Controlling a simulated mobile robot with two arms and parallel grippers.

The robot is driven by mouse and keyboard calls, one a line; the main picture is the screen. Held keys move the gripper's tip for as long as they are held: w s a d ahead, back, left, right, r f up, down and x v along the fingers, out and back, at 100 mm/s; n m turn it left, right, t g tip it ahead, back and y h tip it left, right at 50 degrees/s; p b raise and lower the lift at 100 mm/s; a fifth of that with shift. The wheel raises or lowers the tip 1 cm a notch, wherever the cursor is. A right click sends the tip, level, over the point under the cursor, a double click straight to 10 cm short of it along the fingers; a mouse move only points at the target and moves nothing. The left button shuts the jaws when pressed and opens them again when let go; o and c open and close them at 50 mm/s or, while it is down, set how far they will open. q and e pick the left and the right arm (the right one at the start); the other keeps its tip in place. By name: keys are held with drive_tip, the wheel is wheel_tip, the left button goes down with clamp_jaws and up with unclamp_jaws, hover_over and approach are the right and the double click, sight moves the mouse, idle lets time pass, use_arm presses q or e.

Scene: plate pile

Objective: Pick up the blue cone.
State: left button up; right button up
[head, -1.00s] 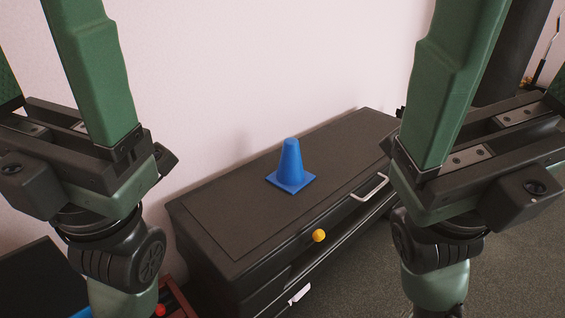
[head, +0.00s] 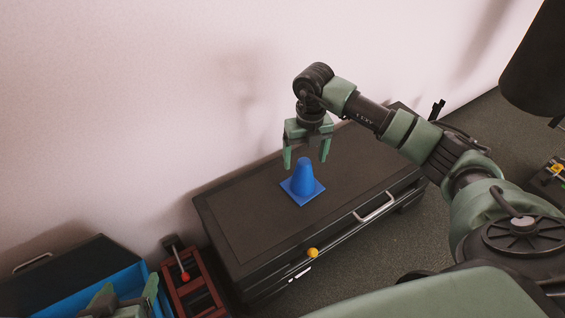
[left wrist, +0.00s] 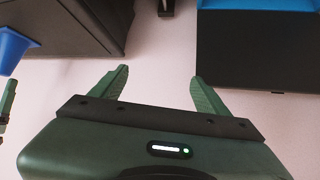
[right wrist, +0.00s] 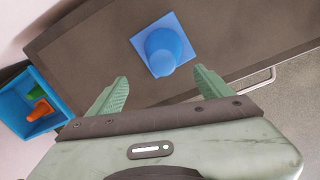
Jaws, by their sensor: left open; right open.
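The blue cone (head: 303,178) stands upright on its square base on top of the dark cabinet (head: 240,215). My right gripper (head: 306,162) is open and empty, just above and behind the cone in the head view. In the right wrist view the cone (right wrist: 163,50) lies beyond and roughly between the spread fingertips, with no finger touching it. My left gripper (head: 127,288) is at the bottom left of the head view, over the blue box, open and empty. The left wrist view shows only part of the cone (left wrist: 12,48) at its left edge.
A blue box (head: 75,300) stands at lower left; the right wrist view shows orange and green cones in it (right wrist: 40,108). A red rack (head: 185,292) with a red-tipped lever stands beside the cabinet. A yellow knob (head: 313,253) and a handle (head: 376,206) are on the cabinet front.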

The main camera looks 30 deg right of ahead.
sight(305, 161)
drive_tip(key=shift+w+d+f, duration=0.45)
drive_tip(key=shift+w+f, duration=0.05)
drive_tip(key=shift+w, duration=0.1)
drive_tip(key=shift+w+f+b, duration=0.1)
drive_tip(key=shift+f+b, duration=0.3)
drive_tip(key=shift+f, duration=0.45)
wheel_tip(305, 161, down, 5)
drive_tip(key=shift+f+b, duration=0.1)
drive_tip(key=shift+b, duration=0.85)
drive_tip(key=shift+f, duration=0.1)
use_arm(q)
drive_tip(key=w+d+r+t+h, duration=0.2)
drive_tip(key=w+r+t, duration=0.4)
drive_tip(key=r, duration=0.3)
drive_tip(key=shift+w+d+r+t, duration=0.3)
drive_tip(key=shift+w+d+r, duration=0.05)
drive_tip(key=shift+w+d, duration=0.1)
use_arm(e)
clamp_jaws()
